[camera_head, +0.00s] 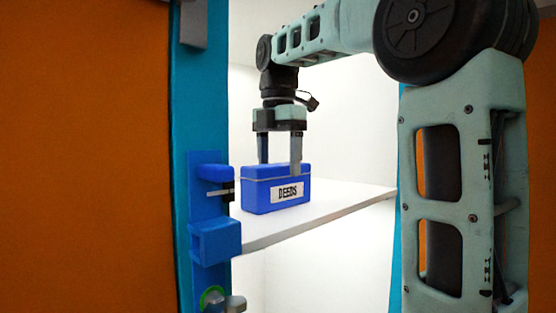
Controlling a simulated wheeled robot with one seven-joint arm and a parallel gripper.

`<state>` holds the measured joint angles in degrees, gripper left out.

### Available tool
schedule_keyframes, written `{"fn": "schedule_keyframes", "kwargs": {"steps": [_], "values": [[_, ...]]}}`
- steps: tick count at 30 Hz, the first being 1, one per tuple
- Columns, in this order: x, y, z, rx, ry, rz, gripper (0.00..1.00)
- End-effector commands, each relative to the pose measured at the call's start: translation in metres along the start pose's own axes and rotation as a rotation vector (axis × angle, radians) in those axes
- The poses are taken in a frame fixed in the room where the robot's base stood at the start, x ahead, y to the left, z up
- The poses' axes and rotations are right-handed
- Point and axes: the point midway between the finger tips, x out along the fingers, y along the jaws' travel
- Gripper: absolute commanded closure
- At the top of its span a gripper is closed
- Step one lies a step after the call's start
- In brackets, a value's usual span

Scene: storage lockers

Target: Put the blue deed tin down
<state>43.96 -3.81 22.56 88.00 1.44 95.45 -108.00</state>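The blue deed tin (262,195) is a small box with a lid and a white label reading "DEEDS". It is upright at the white shelf (340,205) inside the open locker, close to the shelf's front edge. Whether its base touches the shelf or hangs just above it, I cannot tell. My gripper (280,165) points straight down over the tin. One finger overlaps the near upper right of the tin, and the other goes down behind its lid. The fingers look shut on the tin, though the far fingertip is hidden.
A blue locker frame with a latch block (215,238) and a bolt (222,191) stands just left of the tin. Orange panels (85,150) fill the left. My arm reaches in from the right. The shelf to the tin's right looks bare.

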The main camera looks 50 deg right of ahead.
Motion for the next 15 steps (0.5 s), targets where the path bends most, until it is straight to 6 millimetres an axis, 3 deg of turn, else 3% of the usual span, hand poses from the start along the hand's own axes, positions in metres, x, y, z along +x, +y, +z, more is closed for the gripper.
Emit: {"fn": "schedule_keyframes", "kwargs": {"steps": [7, 15], "values": [[-0.006, 0.0, 0.0, -0.001, 0.0, 0.0, 0.28], [-0.05, 0.001, -0.001, -0.001, 0.0, 0.001, 0.28]]}}
